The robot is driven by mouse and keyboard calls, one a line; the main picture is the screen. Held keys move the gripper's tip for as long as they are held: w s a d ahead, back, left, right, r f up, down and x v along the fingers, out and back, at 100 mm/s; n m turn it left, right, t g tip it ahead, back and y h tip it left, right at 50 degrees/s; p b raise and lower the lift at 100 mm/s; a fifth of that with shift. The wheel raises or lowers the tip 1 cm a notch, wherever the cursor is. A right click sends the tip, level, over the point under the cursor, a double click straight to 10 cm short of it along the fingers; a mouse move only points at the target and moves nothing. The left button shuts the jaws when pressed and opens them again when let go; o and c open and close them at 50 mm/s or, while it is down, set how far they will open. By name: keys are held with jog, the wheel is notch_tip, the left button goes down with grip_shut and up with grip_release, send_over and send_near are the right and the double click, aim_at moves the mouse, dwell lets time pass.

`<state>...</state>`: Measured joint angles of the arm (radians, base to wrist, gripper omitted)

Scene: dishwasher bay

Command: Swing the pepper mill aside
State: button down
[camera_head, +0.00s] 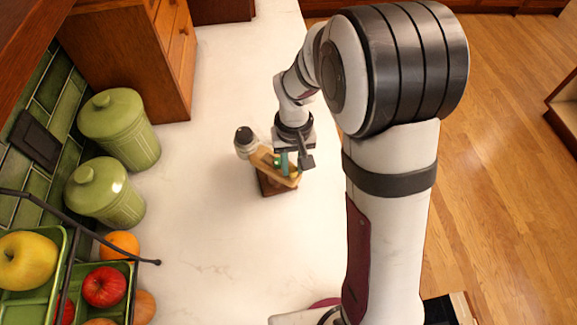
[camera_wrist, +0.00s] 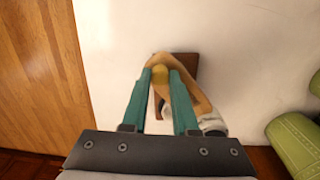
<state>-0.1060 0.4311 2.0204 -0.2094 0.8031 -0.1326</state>
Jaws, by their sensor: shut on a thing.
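The pepper mill is a tan wooden piece (camera_head: 263,162) with a pale grey, black-topped part (camera_head: 246,142) at its left end. It lies tilted over a dark brown block (camera_head: 269,184). In the wrist view the curved tan wood (camera_wrist: 192,88), a yellow knob (camera_wrist: 160,76) and the dark block (camera_wrist: 186,62) show. My gripper (camera_head: 289,165) is at the right end of the tan wood. Its teal fingers (camera_wrist: 161,80) are shut on the mill near the yellow knob, with the wood partly hidden behind them. Whether the mill touches the block is unclear.
Two green lidded canisters (camera_head: 120,128) (camera_head: 104,192) stand along the tiled wall at left. A green fruit rack (camera_head: 128,290) is at bottom left. A wooden drawer cabinet (camera_head: 135,55) stands at the back. The white counter (camera_head: 235,245) is clear around the mill; its edge lies right.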

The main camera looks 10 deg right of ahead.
jog(key=n, duration=0.1)
jog(key=w+n, duration=0.1)
jog(key=n, duration=0.1)
jog(key=w+d+n, duration=0.1)
jog(key=n, duration=0.1)
jog(key=shift+w+d+n, duration=0.1)
jog(key=shift+w+n, duration=0.45)
jog(key=shift+n, duration=0.75)
jog(key=shift+w+n, duration=0.5)
jog(key=shift+n, duration=0.8)
jog(key=c, duration=0.7)
grip_release()
notch_tip(320, 180, up, 16)
jog(key=shift+f, duration=0.1)
